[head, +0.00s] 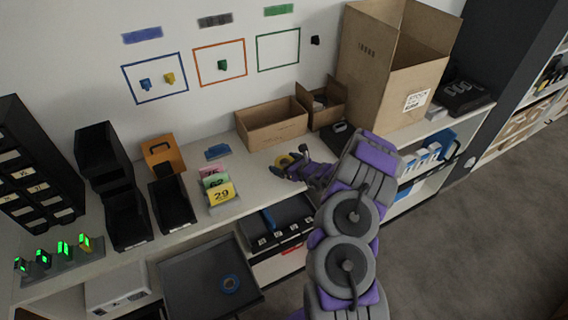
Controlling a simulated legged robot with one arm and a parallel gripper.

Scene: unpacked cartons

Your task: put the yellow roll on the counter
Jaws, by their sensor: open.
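The yellow roll (284,160) is on the light counter (245,180), in front of the small open cardboard box. My gripper (287,167) is open, right at the roll's near side, and hides part of it. I cannot tell whether the roll touches a finger or lies between the fingers. My purple and grey arm comes up from the lower right.
Open cardboard boxes (272,127) stand behind, with a tall carton (385,75) at right. Number cards (221,193) and black bins (172,205) are at left. Bare counter lies left of my gripper.

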